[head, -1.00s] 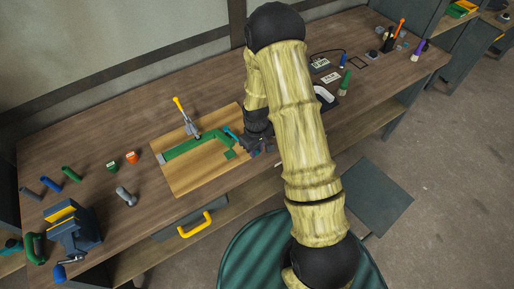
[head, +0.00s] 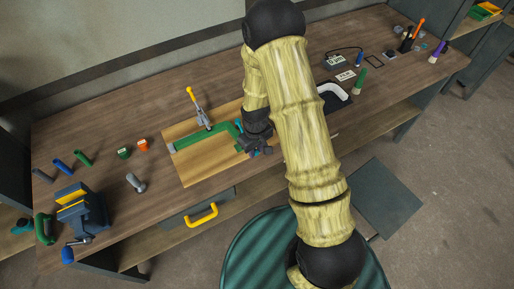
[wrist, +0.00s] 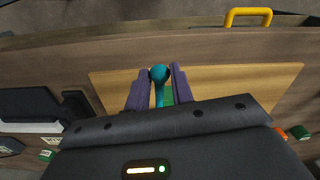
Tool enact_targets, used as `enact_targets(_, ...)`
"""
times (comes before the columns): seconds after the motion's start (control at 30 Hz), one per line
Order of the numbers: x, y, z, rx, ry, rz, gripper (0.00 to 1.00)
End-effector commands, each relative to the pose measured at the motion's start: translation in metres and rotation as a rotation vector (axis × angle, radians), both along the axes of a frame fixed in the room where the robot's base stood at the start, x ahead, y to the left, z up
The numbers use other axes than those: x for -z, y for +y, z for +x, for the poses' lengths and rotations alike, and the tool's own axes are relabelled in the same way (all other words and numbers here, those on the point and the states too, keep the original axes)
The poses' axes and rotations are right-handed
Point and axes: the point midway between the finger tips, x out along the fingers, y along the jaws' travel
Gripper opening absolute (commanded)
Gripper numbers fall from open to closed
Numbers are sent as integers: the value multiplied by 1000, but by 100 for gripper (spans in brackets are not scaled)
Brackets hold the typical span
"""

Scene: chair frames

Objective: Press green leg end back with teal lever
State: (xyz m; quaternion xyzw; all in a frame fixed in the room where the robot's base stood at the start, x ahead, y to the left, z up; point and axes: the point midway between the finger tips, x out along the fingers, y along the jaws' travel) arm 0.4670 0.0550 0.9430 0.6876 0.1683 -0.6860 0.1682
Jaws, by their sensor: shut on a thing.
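The green leg piece (head: 208,138) lies on the light wooden board (head: 200,170), with one long arm and a corner at its right end. The teal lever (head: 239,125) stands at that right end, partly hidden by my arm. In the wrist view the round teal lever end (wrist: 159,74) sits between the two purple fingers of my gripper (wrist: 159,88), which is shut on it. A little green (wrist: 168,96) shows below the lever between the fingers. The contact between lever and green leg end is hidden.
A yellow-handled clamp (head: 197,105) stands at the board's back edge. A blue vise (head: 82,210) and several small cylinders stand at the left. A yellow drawer handle (head: 201,215) juts from the bench front.

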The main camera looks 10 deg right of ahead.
Motion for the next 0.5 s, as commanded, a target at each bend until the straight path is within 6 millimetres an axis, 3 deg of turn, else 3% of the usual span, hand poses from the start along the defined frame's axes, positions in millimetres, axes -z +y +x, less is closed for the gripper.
enact_targets(0.5, 1, 18, -5, -3, 4, 0, 11)
